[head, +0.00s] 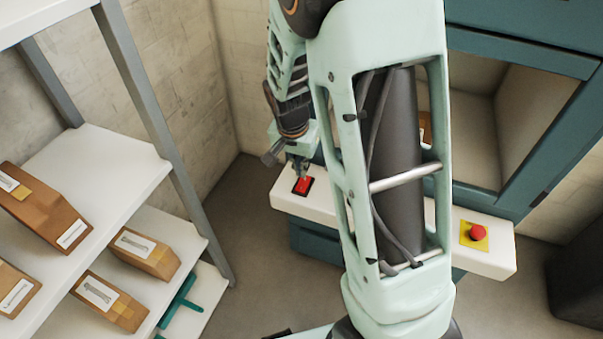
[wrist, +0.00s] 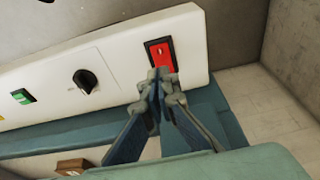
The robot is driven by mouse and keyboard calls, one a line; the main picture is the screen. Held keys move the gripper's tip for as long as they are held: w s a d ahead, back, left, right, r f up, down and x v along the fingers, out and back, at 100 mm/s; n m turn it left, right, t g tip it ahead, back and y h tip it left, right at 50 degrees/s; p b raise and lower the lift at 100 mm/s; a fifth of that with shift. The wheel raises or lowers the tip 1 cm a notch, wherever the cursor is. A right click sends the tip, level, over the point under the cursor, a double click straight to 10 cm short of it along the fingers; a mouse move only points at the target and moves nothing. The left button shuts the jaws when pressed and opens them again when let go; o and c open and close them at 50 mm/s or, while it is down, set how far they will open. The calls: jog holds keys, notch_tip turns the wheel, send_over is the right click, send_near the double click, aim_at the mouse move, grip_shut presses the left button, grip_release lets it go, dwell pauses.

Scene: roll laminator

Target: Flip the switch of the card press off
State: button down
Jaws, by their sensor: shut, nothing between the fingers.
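The card press is a teal machine (head: 525,35) with a white front panel (head: 488,262). A red rocker switch (head: 303,186) in a black frame sits at the panel's left end. In the wrist view the red switch (wrist: 161,54) is near the panel's right end. My gripper (head: 301,176) is shut and empty, with its tips at the switch. In the wrist view the closed fingertips (wrist: 160,75) overlap the switch's lower edge. I cannot tell whether they touch it. The switch's position is not clear.
The panel also carries a black knob (wrist: 85,80), a green switch (wrist: 22,96) and a red emergency button (head: 477,232) on a yellow plate. A shelf (head: 105,160) with several brown boxes stands at left. My arm hides the panel's middle in the head view.

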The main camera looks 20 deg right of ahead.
jog(key=v, duration=0.7)
jog(key=shift+s+a+p, duration=0.15)
jog(key=shift+s+p, duration=0.25)
jog(key=shift+p, duration=0.05)
jog(key=shift+a+b, duration=0.1)
jog(key=shift+b, duration=0.35)
jog(key=shift+b, duration=0.4)
